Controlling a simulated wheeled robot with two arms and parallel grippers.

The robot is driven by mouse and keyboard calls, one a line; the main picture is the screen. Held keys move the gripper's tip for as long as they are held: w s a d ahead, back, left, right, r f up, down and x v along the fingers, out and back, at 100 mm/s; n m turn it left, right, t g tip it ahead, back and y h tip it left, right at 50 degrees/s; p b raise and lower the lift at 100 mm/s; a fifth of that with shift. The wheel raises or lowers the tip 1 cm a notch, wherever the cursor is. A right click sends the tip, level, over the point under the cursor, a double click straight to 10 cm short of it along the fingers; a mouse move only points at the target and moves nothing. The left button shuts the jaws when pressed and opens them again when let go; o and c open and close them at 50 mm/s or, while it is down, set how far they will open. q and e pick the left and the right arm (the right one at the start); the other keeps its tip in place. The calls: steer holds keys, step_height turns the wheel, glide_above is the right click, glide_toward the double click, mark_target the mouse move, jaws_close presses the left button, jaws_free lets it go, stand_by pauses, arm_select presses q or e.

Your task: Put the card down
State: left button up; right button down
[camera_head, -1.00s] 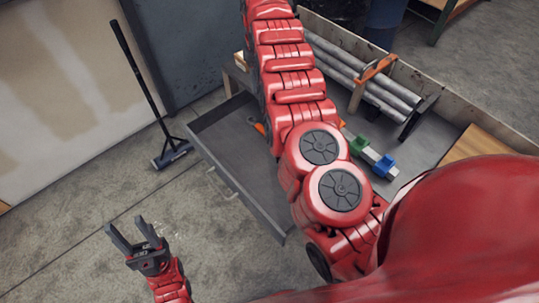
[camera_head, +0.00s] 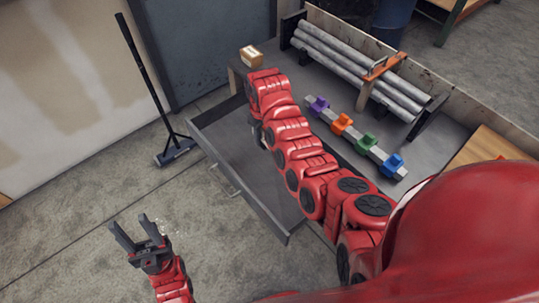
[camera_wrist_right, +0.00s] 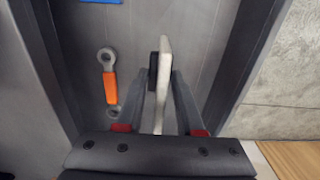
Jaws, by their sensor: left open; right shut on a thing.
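The card (camera_wrist_right: 163,85) shows in the right wrist view as a thin, pale upright piece, seen nearly edge-on. My right gripper (camera_wrist_right: 164,78) is shut on it, one dark finger on each side. They are over the open grey drawer (camera_head: 242,206), above its grey floor in the right wrist view; I cannot tell how high. In the head view, my right arm mostly hides that gripper and the card does not show. My left gripper (camera_head: 137,231) is open and empty over the floor at lower left.
A wrench with an orange handle (camera_wrist_right: 110,87) lies in the drawer, left of the card. A blue piece (camera_wrist_right: 101,1) shows beyond. The bench holds pipes (camera_head: 350,64), a strip with coloured blocks (camera_head: 355,138) and a small box (camera_head: 250,56). A broom (camera_head: 150,85) stands left.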

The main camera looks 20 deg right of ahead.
mark_target(263, 142)
step_height(263, 142, down, 5)
steer(key=shift+s+f, duration=0.1)
steer(key=shift+f, duration=0.85)
step_height(263, 142, down, 3)
steer(key=shift+f+b, duration=0.1)
steer(key=shift+b, duration=0.65)
steer(key=c, duration=0.5)
jaws_free()
steer(key=shift+f, duration=0.1)
steer(key=shift+c, duration=0.2)
